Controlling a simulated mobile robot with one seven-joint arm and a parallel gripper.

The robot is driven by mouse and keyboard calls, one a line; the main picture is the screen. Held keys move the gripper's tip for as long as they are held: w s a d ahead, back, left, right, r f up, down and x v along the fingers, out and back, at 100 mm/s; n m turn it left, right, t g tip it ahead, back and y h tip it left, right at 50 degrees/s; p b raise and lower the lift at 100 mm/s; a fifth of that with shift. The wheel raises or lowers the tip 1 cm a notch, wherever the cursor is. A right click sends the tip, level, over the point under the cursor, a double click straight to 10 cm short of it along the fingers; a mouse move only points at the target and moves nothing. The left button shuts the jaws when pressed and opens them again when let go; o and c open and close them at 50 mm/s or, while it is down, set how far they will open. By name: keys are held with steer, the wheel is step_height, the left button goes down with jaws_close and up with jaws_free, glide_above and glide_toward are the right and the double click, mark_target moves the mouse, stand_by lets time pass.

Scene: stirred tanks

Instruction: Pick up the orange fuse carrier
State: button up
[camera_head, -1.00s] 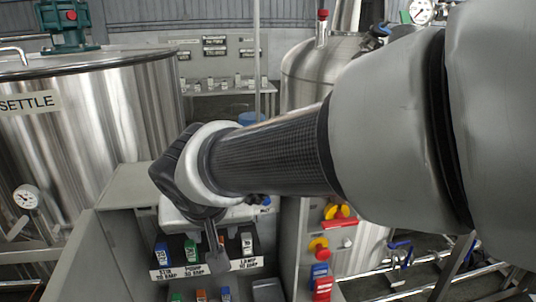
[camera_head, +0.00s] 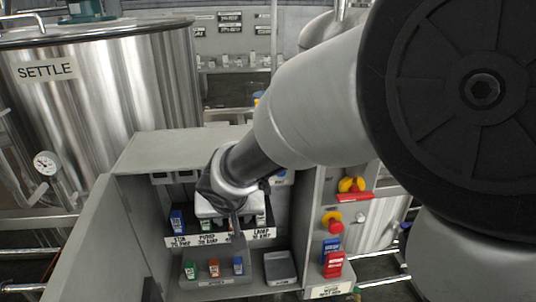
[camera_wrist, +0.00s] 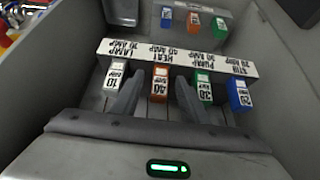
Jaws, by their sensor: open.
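In the wrist view an orange fuse carrier marked 40 (camera_wrist: 160,84) stands in the labelled upper row, at the HEAT label. My gripper (camera_wrist: 160,80) is open, with one finger on each side of this carrier. I cannot tell whether either finger touches it. In the head view my gripper (camera_head: 237,222) is at the cabinet's upper row and hides this carrier. A second orange carrier (camera_wrist: 193,21) stands in the other row, between a blue and a green one; it also shows in the head view (camera_head: 213,267).
Beside it in the row are a white carrier (camera_wrist: 113,79), a green carrier (camera_wrist: 203,89) and a blue carrier (camera_wrist: 239,95). The open cabinet door (camera_head: 95,245) stands at left. A panel with red and yellow switches (camera_head: 333,221) stands at right.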

jaws_close()
steer(key=shift+r, duration=0.1)
